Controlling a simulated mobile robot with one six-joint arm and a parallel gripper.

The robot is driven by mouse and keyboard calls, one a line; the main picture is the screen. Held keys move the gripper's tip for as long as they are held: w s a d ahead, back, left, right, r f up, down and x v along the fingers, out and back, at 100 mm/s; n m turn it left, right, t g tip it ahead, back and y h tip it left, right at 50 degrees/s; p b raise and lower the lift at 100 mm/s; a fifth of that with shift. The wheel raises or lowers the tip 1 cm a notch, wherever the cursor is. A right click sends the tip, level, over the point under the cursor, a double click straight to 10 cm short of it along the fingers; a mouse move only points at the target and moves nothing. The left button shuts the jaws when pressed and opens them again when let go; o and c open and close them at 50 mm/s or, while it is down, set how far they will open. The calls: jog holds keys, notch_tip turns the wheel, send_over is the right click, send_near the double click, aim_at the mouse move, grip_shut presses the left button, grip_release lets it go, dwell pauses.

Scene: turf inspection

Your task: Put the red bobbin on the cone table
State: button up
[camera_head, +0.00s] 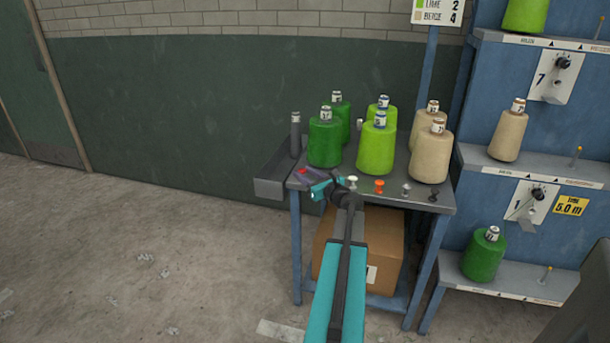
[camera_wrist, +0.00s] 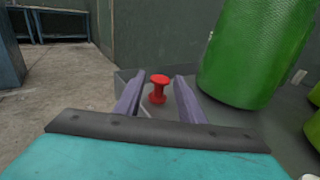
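The red bobbin (camera_wrist: 158,88) stands upright near the left end of the cone table (camera_head: 425,200); a small red part of it (camera_head: 301,171) shows in the head view beside my fingers. My gripper (camera_head: 306,176) is low over the table's front left corner. In the wrist view my gripper's two purple-grey fingers (camera_wrist: 159,95) are apart, with the bobbin between or just beyond their tips and a visible gap on each side. I cannot tell how far the bobbin reaches between them.
Green cones (camera_head: 325,143), lime cones (camera_head: 376,148) and beige cones (camera_head: 431,153) stand behind. White (camera_head: 352,181), orange (camera_head: 380,186) and grey (camera_head: 405,189) bobbins line the front edge. A grey tray (camera_head: 270,188) hangs at the left. A cardboard box (camera_head: 385,245) sits below.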

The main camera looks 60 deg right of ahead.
jog(key=shift+o, duration=0.3)
jog(key=shift+r, duration=0.15)
jog(key=shift+s, duration=0.1)
jog(key=v, duration=1.1)
jog(key=shift+s+a, duration=0.15)
jog(key=shift+s, duration=0.25)
